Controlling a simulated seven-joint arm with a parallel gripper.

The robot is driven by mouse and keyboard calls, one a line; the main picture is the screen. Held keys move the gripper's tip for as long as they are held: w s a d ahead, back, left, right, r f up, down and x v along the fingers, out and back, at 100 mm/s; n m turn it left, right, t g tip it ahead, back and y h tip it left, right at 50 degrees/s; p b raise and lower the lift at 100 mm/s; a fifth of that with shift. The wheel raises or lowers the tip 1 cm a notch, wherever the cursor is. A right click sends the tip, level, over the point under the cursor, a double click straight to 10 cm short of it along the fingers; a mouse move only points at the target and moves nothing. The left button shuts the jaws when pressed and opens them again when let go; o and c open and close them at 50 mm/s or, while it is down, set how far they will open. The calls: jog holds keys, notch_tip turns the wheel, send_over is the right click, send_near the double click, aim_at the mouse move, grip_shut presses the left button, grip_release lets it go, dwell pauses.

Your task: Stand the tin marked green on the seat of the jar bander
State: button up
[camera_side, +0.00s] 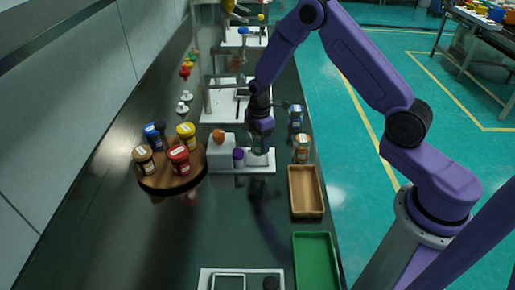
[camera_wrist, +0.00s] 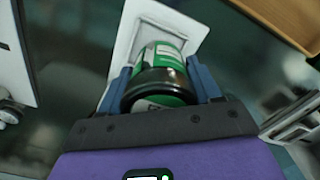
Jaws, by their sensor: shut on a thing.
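My gripper (camera_side: 260,138) is shut on a green tin (camera_wrist: 168,58) with a dark lid and a white label, its fingers on either side in the wrist view. Beyond the tin in that view lies a white plate with a raised rim (camera_wrist: 193,29). In the side view, my gripper is over the right part of a white machine (camera_side: 225,160) with an orange knob and a purple part, which appears to be the jar bander. The tin is hard to make out there. I cannot tell whether its base touches the seat.
A round wooden turntable (camera_side: 150,183) at left carries blue, yellow, red and brown tins. A blue-marked tin (camera_side: 296,117) and an orange-marked tin (camera_side: 302,149) stand at right. A wooden tray (camera_side: 305,192) and green tray (camera_side: 316,262) lie nearer.

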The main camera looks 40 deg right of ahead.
aim_at(257, 148)
jog(key=shift+w+f, duration=0.35)
jog(key=shift+f, duration=1.6)
jog(key=shift+f, duration=0.15)
jog(key=o, duration=1.1)
jog(key=shift+o, duration=0.2)
notch_tip(257, 148, up, 12)
jog(key=shift+r, duration=0.2)
